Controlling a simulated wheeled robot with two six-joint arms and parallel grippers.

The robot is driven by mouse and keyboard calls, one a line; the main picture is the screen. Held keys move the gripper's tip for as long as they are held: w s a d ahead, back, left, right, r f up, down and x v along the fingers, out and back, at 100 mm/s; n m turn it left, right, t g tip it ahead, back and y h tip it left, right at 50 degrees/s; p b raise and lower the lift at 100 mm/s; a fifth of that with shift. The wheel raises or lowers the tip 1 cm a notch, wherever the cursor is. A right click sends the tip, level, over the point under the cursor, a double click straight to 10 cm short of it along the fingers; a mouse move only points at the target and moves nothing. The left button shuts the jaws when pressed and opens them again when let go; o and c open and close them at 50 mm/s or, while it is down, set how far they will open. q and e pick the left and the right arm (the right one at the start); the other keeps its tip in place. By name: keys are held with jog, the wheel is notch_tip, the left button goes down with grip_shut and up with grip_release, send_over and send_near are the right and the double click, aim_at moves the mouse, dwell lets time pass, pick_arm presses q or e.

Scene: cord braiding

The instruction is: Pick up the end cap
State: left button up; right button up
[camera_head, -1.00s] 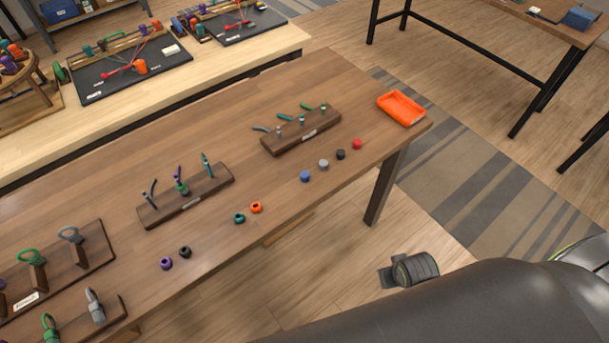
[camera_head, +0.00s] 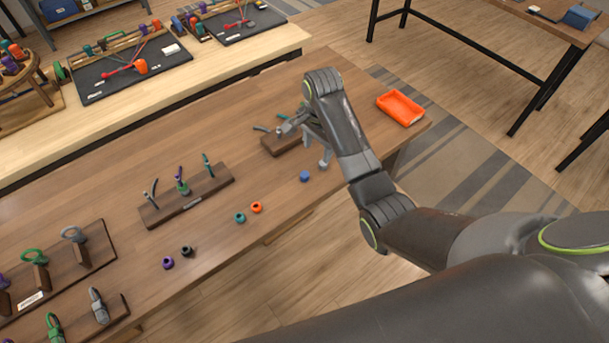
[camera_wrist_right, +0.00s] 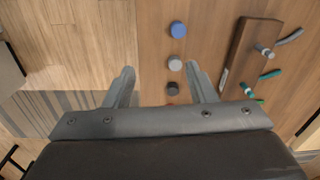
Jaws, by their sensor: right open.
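A row of small round end caps lies on the brown table. The blue cap (camera_head: 304,176) shows in the head view; the others of that row are hidden behind my right arm there. In the right wrist view, the blue cap (camera_wrist_right: 177,29), a grey cap (camera_wrist_right: 175,63) and a black cap (camera_wrist_right: 172,88) lie in line. My right gripper (camera_head: 305,146) is open and empty above the table. In the wrist view its fingertips (camera_wrist_right: 160,68) stand either side of the grey and black caps, which are nearer the right finger. My left gripper is not in view.
A dark wooden rack with short cords (camera_wrist_right: 250,55) stands beside the row. An orange tray (camera_head: 401,108) sits at the table's right end. Orange (camera_head: 257,207), green (camera_head: 240,217), black (camera_head: 187,251) and purple (camera_head: 168,262) rings lie along the front edge. Another cord rack (camera_head: 187,205) stands left.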

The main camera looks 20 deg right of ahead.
notch_tip(320, 180, up, 3)
jog(key=w+a+m, duration=0.1)
jog(key=w+a, duration=0.1)
jog(key=w, duration=0.1)
jog(key=b, duration=0.6)
send_over(305, 174)
notch_tip(305, 174, down, 6)
jog(key=r, duration=0.1)
jog(key=f, duration=0.2)
jog(key=f+p, duration=0.1)
jog(key=f, duration=0.1)
jog(key=f+p, duration=0.1)
jog(key=f, duration=0.1)
jog(key=shift+s+d, duration=0.2)
jog(key=shift+s, duration=0.1)
jog(key=shift+w+a+f, duration=0.15)
jog(key=shift+w+f, duration=0.05)
jog(key=shift+f, duration=1.35)
jog(key=shift+w+a+f, duration=0.1)
jog(key=shift+w+f, duration=0.05)
jog(key=shift+f, duration=1.4)
jog(key=shift+c, duration=0.4)
jog(key=c, duration=1)
